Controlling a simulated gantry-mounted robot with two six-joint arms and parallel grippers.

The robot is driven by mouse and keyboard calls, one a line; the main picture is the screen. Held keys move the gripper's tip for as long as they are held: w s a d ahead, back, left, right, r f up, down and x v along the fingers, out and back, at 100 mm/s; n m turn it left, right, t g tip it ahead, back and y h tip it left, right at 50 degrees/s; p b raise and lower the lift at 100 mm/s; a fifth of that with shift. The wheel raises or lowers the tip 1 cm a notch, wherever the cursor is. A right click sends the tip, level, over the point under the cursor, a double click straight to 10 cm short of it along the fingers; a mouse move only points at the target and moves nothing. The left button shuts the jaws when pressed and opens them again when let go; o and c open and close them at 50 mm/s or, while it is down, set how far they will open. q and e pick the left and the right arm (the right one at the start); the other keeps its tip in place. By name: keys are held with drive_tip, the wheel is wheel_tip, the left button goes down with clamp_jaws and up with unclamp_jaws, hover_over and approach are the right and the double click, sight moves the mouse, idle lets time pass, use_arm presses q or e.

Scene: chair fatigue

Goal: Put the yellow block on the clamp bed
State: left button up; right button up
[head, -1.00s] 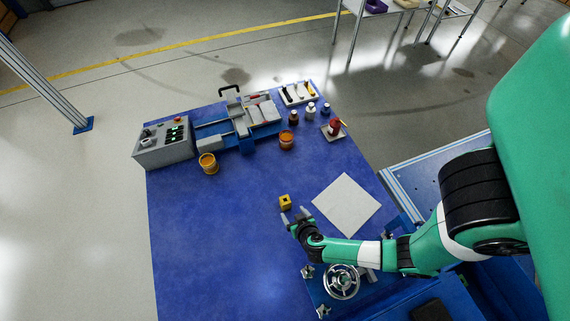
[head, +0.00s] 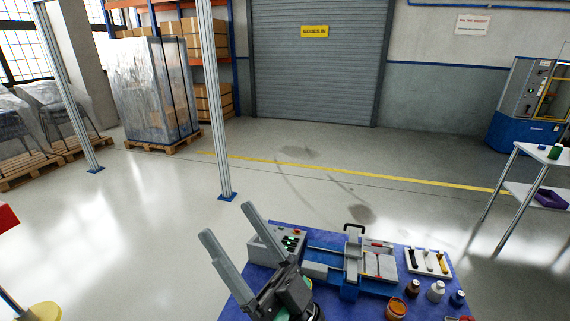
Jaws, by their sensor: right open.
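My right gripper (head: 226,221) is raised close to the camera at the lower middle of the head view. Its two grey fingers are spread apart with nothing seen between them. The clamp bed (head: 378,263), a grey and blue fixture with rails, lies on the blue table beyond and to the right of the gripper. The yellow block is not in view now. My left gripper is not in view.
A grey control box (head: 262,251) stands left of the clamp bed, partly behind my gripper. A white tray (head: 446,272) of tools, several small bottles and an orange cup (head: 396,308) stand to its right. A metal post (head: 212,100) rises behind the table.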

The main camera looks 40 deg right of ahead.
drive_tip(key=s+d+r+h, duration=0.1)
drive_tip(key=s+r, duration=0.2)
drive_tip(key=r, duration=0.5)
drive_tip(key=s+d+r+t+h, duration=0.1)
drive_tip(key=s+r, duration=0.3)
drive_tip(key=r, duration=0.5)
drive_tip(key=shift+r+h, duration=0.3)
drive_tip(key=shift+h, duration=0.3)
drive_tip(key=shift+o, duration=0.4)
